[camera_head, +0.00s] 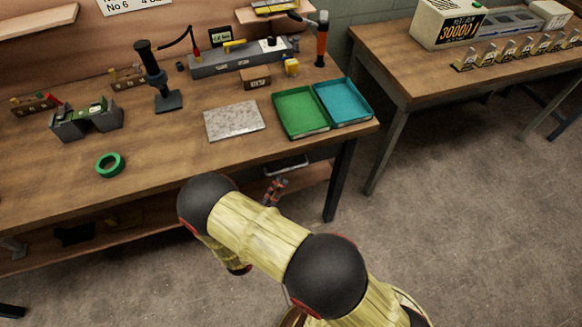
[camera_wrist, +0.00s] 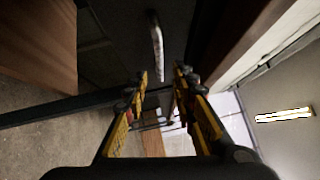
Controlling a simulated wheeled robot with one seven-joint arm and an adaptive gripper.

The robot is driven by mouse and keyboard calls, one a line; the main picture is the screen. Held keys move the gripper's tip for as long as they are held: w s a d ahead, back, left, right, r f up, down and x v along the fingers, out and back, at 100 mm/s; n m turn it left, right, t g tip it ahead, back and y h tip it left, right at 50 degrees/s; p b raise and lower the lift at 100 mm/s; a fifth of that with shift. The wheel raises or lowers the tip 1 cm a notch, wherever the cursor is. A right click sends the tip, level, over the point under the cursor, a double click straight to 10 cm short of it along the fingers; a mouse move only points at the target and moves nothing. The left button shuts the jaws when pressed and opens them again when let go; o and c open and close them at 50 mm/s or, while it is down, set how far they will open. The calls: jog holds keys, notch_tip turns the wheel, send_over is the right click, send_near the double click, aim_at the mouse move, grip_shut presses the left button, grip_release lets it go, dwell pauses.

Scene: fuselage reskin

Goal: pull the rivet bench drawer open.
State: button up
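The rivet bench drawer (camera_head: 270,168) is a dark front under the right part of the wooden bench top. Its pale metal bar handle (camera_head: 287,165) shows just beyond my gripper (camera_head: 276,188). In the wrist view the dark drawer front (camera_wrist: 118,25) fills the upper middle, and the handle (camera_wrist: 156,38) runs nearly upright in the picture. My gripper (camera_wrist: 162,76) is open, with a clear gap between its yellow and black fingers. The handle appears ahead of the gap, in line with it; I cannot tell whether it touches a finger. The drawer looks shut.
The wooden bench (camera_head: 60,170) carries a green tray (camera_head: 300,112), a blue tray (camera_head: 343,100), a grey slab (camera_head: 233,120) and a green tape ring (camera_head: 110,165). A dark bench leg (camera_head: 340,180) stands right of the drawer. Open floor (camera_head: 460,230) lies to the right.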

aim_at(289, 169)
jog(key=shift+b+x, duration=1.2)
jog(key=shift+x, duration=2.7)
jog(key=shift+f, duration=0.1)
jog(key=shift+c, duration=1.4)
jog(key=c, duration=0.4)
